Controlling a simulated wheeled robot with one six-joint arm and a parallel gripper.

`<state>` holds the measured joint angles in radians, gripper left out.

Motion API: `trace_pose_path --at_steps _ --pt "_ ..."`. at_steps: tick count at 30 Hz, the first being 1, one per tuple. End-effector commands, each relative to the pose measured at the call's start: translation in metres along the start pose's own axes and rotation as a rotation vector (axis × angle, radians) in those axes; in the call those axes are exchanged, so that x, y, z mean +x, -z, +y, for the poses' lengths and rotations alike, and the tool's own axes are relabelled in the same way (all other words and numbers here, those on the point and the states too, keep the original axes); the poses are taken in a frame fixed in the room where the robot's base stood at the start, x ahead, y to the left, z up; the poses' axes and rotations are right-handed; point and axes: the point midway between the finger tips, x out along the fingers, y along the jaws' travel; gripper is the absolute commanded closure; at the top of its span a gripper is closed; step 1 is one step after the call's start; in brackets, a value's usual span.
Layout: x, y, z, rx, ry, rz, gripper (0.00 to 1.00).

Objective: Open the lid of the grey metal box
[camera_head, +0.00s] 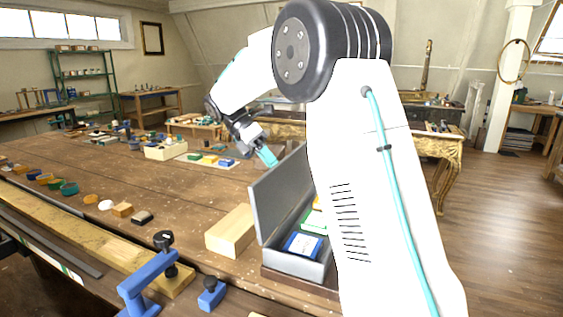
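The grey metal box (322,268) stands on the wooden workbench, partly hidden behind my arm. Its lid (283,192) is raised and stands about upright along the box's left side, so the inside shows. A blue packet with a white label (303,245) and a green item (313,221) lie in the box. My gripper (267,157), with teal fingertips, is just above and left of the lid's upper edge. I cannot tell if it touches the lid, and the gap between its fingers cannot be made out.
A pale wooden block (231,231) lies just left of the box. A blue clamp (150,284) is at the bench's front edge. A cream tray (165,151) and small coloured blocks (209,159) lie farther back.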

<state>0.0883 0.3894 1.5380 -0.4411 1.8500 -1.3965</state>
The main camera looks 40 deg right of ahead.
Motion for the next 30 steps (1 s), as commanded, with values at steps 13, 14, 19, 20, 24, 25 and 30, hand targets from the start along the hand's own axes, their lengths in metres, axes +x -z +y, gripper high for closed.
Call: trace_pose_path --at_steps 13,14,19,20,24,25,30 --pt "0.004 0.014 0.020 0.000 0.135 -0.131 1.00" --pt "0.005 0.014 0.021 -0.001 0.139 -0.134 1.00" --pt "0.004 0.015 0.021 -0.001 0.148 -0.143 1.00" --pt "0.004 0.015 0.021 -0.001 0.148 -0.143 1.00" --pt "0.004 0.015 0.021 -0.001 0.148 -0.143 1.00" --pt "0.004 0.015 0.021 -0.001 0.148 -0.143 1.00" --pt "0.004 0.015 0.021 -0.002 0.148 -0.143 0.55"
